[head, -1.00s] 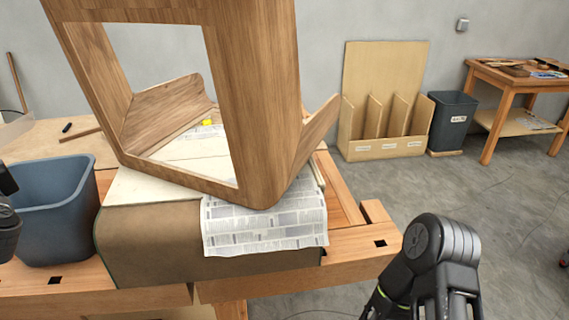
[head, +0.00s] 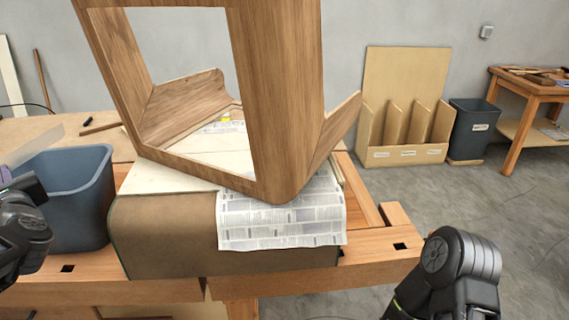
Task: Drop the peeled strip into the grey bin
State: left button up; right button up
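The grey bin (head: 84,205) stands upright on the left end of the bench. A pale, see-through strip (head: 32,146) shows at the left edge, behind the bin's rim; I cannot tell if anything holds it. My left gripper (head: 22,205) is at the left edge, in front of the bin's left side. Its fingers are not clear, so I cannot tell if it is open or shut. My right arm is at the lower right, and its gripper is out of view.
A large bent wooden frame (head: 287,110) stands tilted on the bench over a brown-covered block (head: 165,235) and newspaper (head: 280,215). A side table (head: 530,82) is at right.

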pick_arm(q)
jog(key=o, duration=0.5)
jog(key=shift+o, duration=0.2)
jog(key=b+v, duration=0.1)
jog(key=v, duration=0.6)
jog(key=shift+s+d+b, duration=0.25)
jog(key=shift+s+b, duration=0.05)
jog(key=shift+b, duration=0.05)
